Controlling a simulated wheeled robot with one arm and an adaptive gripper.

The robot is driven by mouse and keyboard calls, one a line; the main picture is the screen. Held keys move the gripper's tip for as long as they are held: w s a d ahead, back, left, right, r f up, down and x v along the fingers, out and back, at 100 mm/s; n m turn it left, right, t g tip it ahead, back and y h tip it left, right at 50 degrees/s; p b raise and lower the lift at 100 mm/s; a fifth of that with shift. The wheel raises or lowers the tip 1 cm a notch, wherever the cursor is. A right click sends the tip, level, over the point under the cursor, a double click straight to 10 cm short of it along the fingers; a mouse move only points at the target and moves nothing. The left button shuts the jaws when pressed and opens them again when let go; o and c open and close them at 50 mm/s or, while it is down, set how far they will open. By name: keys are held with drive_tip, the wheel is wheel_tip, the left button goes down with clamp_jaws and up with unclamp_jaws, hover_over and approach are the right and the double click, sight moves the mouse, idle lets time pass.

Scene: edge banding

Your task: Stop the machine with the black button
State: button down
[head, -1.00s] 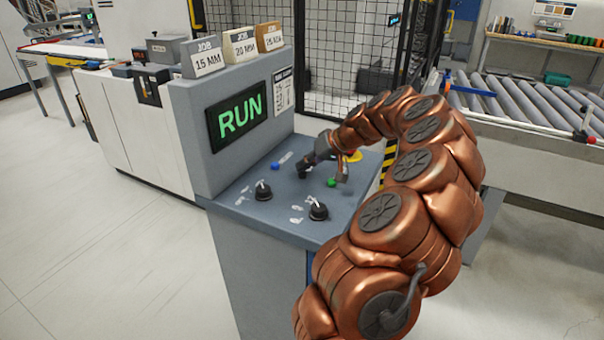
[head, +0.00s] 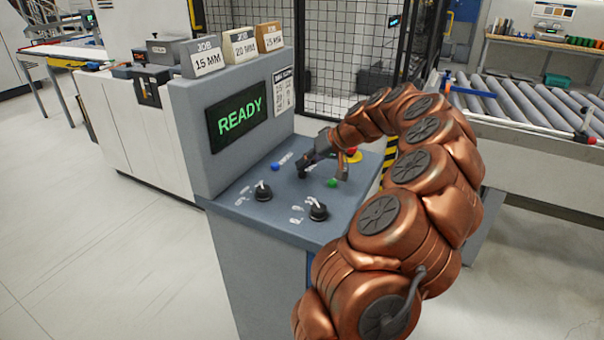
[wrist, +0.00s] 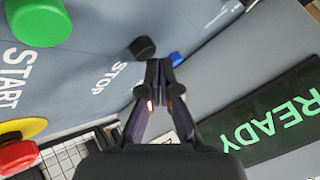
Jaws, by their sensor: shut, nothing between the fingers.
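The black button (wrist: 143,47) stands beside the STOP label on the grey panel in the wrist view. In the head view my gripper (head: 303,171) is over the panel, left of the green button (head: 332,183). The machine's display (head: 238,116) reads READY in green.
The console top (head: 288,226) also carries a blue button (head: 275,166), two black knobs (head: 263,191) (head: 317,209) and a red emergency button with a yellow ring (wrist: 18,156). JOB cards stand on the console's upper edge. A roller conveyor (head: 530,105) is at the right.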

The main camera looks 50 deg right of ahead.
sight(305, 173)
drive_tip(key=shift+r, duration=0.35)
drive_tip(key=shift+r, duration=2.5)
